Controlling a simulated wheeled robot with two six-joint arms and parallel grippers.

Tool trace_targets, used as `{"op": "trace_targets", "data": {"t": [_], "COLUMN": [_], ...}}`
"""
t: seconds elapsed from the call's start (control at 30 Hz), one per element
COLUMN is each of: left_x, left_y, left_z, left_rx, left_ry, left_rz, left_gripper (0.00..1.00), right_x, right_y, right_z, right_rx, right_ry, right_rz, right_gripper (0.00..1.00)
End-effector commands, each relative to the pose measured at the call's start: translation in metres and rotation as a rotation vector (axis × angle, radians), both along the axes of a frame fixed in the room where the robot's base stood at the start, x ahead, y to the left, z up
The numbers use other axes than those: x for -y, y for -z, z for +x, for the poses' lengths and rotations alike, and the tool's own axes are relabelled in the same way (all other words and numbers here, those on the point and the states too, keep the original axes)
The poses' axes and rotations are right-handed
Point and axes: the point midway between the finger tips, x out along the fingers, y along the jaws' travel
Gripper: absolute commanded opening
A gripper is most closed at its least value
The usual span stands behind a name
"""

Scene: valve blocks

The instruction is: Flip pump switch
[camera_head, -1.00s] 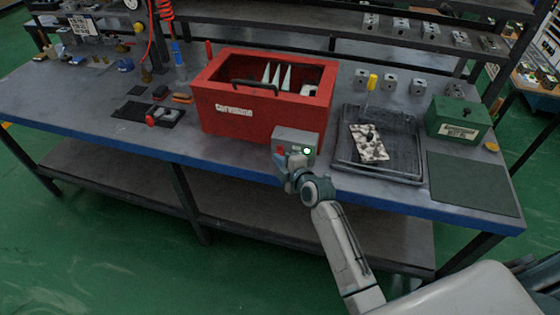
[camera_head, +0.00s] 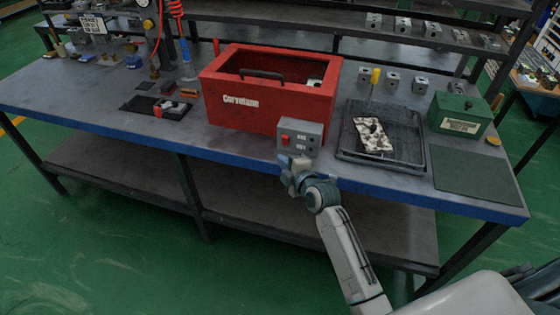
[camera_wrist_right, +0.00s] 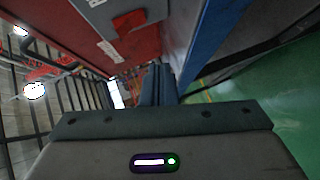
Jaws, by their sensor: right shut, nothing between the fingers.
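The grey pump switch box (camera_head: 300,137) sits at the front of the red Corvelane tank (camera_head: 268,95), near the bench's front edge. Its red switch (camera_head: 286,139) is on the left of its face, and no lit lamp shows on it. The red switch also shows in the right wrist view (camera_wrist_right: 129,21), ahead of the fingers. My right gripper (camera_head: 285,161) is shut and empty, just in front of and below the switch, seemingly apart from it. Its closed fingers show in the right wrist view (camera_wrist_right: 158,82). My left gripper is out of view.
A black tray (camera_head: 385,157) with a speckled part stands right of the box, with a green case (camera_head: 461,115) and a dark mat (camera_head: 477,170) beyond. A small black mat (camera_head: 157,107) with parts lies left. The floor in front is clear.

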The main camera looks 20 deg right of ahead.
Motion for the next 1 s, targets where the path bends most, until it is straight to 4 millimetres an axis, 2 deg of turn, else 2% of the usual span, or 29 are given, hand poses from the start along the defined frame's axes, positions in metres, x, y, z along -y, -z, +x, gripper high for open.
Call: {"op": "trace_targets", "data": {"t": [0.07,0.17,0.4,0.5,0.8,1.0], "left_x": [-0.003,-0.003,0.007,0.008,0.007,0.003], "left_y": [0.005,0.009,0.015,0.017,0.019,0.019], "left_z": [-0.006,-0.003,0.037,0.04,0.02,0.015], "left_rx": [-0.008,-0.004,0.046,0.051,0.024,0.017], "left_ry": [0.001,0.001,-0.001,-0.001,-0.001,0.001], "left_rz": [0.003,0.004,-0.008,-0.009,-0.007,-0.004], "left_gripper": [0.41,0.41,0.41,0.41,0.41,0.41], "right_x": [0.002,0.005,0.012,0.014,0.015,0.015], "right_y": [0.003,0.004,0.004,0.004,0.002,0.002], "right_z": [-0.013,-0.029,-0.068,-0.079,-0.086,-0.086], "right_rx": [0.0,0.0,-0.001,-0.001,0.0,0.0], "right_ry": [0.0,0.001,-0.001,-0.001,0.0,0.0], "right_rz": [-0.002,-0.002,-0.002,-0.002,-0.001,-0.001], "right_gripper": [0.0,0.0,0.0,0.0,0.0,0.0]}}
